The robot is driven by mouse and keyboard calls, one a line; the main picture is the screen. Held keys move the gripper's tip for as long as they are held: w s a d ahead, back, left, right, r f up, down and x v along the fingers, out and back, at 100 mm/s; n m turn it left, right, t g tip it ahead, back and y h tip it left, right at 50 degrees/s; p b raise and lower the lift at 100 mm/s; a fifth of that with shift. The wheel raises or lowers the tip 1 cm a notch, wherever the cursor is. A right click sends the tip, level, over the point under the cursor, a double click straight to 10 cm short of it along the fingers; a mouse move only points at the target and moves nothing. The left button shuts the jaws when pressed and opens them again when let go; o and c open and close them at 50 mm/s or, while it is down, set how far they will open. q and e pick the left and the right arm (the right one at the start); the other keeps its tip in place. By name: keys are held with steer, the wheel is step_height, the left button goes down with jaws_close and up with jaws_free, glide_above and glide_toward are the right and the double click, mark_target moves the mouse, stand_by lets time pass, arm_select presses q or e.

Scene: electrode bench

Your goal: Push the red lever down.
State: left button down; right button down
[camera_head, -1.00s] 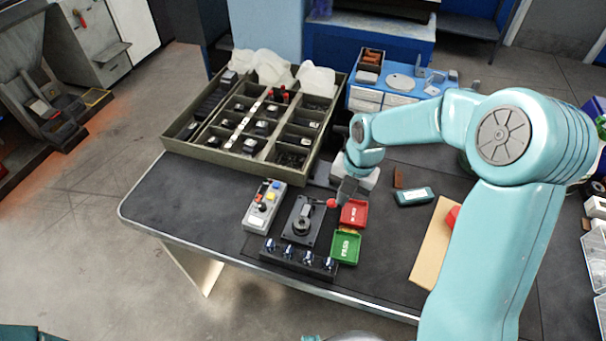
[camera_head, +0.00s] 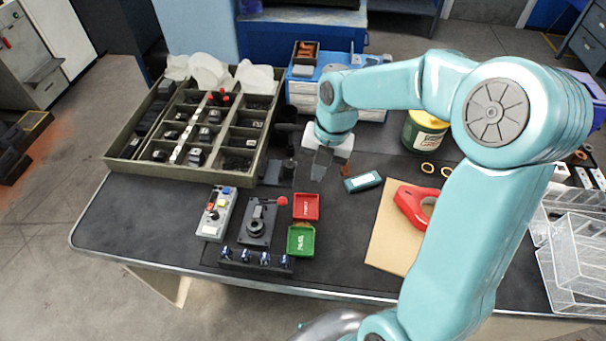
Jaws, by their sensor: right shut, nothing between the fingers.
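The red lever (camera_head: 282,201) shows as a red ball knob on a short arm at the upper right of a black fixture (camera_head: 257,222) on the bench. The knob is beside the red tray (camera_head: 306,207). My right gripper (camera_head: 319,169) is shut and empty, pointing down. In the picture it is above and to the right of the knob, apart from it. Its height over the bench is hard to tell. My left gripper is not in view.
A grey button box (camera_head: 216,213) stands left of the fixture, a row of dark knobs (camera_head: 253,259) in front. A green tray (camera_head: 301,240) is below the red one. A compartment crate (camera_head: 108,163) is behind. A teal-edged block (camera_head: 363,182) lies right of the gripper.

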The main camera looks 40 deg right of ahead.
steer(key=shift+s+d+r, duration=0.55)
steer(key=shift+s+r, duration=0.1)
steer(key=shift+r, duration=0.1)
steer(key=shift+d, duration=0.1)
